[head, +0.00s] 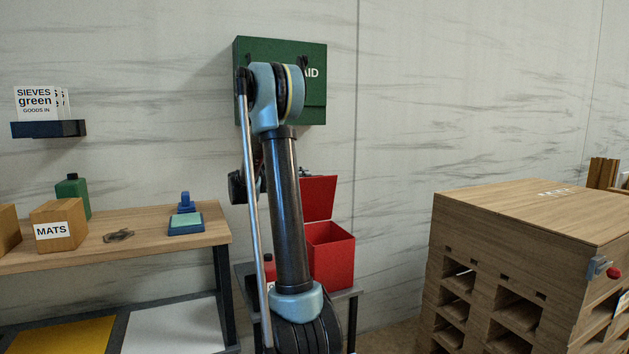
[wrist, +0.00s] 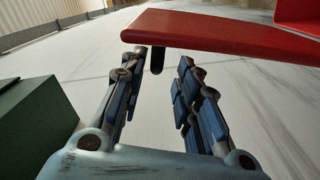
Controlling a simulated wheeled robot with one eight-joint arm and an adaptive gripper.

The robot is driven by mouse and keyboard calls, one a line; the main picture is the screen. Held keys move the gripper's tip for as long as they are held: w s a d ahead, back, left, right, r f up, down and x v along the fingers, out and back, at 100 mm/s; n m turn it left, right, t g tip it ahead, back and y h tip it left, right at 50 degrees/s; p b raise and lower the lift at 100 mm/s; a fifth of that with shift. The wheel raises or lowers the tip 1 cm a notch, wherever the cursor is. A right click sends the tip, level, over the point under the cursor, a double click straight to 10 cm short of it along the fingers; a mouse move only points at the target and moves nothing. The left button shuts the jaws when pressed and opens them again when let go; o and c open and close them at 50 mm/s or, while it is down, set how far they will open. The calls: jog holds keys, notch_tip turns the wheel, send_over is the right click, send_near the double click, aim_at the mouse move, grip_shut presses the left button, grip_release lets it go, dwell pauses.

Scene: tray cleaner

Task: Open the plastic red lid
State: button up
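The red box (head: 333,262) stands on a low dark stand behind my arm, its left part hidden. Its red lid (head: 319,198) is raised at the back of the box, leaning up toward the wall. In the wrist view the red lid (wrist: 235,36) crosses the upper right as a slab, just beyond my fingertips. A short dark peg (wrist: 157,62) shows at its edge, between the fingertips in the picture. My gripper (wrist: 161,57) is open, with a clear gap between its fingers; I see nothing clamped. In the head view my arm mostly hides the gripper.
A green first-aid cabinet (head: 314,114) hangs on the wall behind my arm; a green box face (wrist: 35,128) is close at the wrist view's left. A wooden bench (head: 150,247) stands left, a wooden crate stack (head: 520,215) right. Floor between stand and crates looks clear.

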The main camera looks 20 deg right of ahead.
aim_at(316, 177)
jog(key=d, duration=0.6)
jog(key=shift+w, duration=0.1)
jog(key=c, duration=0.6)
grip_shut()
